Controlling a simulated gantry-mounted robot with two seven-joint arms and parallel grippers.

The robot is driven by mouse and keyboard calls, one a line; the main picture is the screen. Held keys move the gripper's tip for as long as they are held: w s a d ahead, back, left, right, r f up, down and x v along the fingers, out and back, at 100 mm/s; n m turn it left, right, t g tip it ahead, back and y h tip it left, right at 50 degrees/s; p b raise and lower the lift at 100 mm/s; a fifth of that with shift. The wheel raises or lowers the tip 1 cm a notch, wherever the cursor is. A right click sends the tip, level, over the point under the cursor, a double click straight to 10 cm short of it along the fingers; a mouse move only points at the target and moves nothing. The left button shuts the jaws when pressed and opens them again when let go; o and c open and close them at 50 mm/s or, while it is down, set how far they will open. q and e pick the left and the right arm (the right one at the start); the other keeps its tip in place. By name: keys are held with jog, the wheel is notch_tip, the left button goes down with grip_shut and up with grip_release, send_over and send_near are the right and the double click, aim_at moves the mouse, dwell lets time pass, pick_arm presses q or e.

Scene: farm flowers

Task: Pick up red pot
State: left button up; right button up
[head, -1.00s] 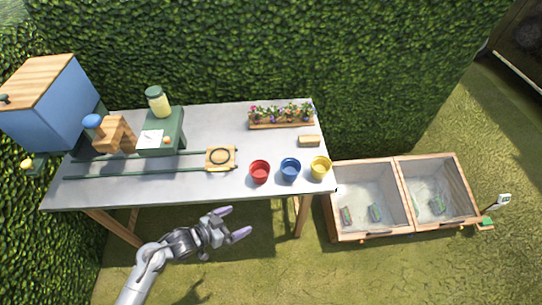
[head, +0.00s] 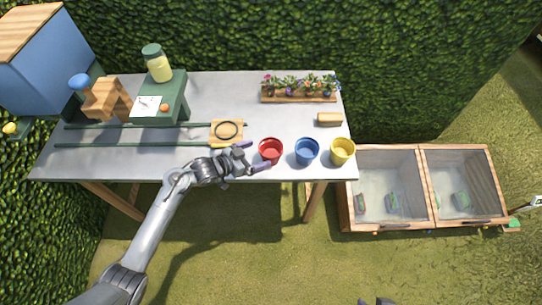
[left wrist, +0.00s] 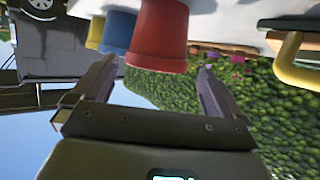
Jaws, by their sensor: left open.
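The red pot (head: 271,151) stands upright near the front edge of the grey table (head: 215,96), left of the blue pot (head: 307,152) and the yellow pot (head: 342,151). My left gripper (head: 252,156) is open, with its fingers just left of the red pot and pointing toward it. In the left wrist view the red pot (left wrist: 159,35) shows beyond and between the two open fingers (left wrist: 158,88). The blue pot (left wrist: 117,32) is beside it there. The fingers do not appear shut on anything. My right gripper cannot be made out.
A wooden-framed piece (head: 228,131) lies left of the red pot, at the end of green rails. A flower planter (head: 298,97) and a small wooden block (head: 329,119) are behind the pots. Wooden bins (head: 388,225) stand right of the table.

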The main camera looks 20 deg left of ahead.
aim_at(279, 146)
pick_arm(q)
jog(key=shift+r+b+x, duration=0.15)
jog(key=shift+b+x, duration=0.15)
jog(key=shift+x, duration=1.5)
jog(key=shift+r+b+x, duration=0.15)
jog(key=shift+b+x, duration=0.15)
jog(key=shift+x, duration=1.5)
jog(key=shift+d, duration=0.15)
jog(key=c, duration=0.6)
jog(key=shift+c, duration=0.4)
jog(key=shift+r, duration=0.1)
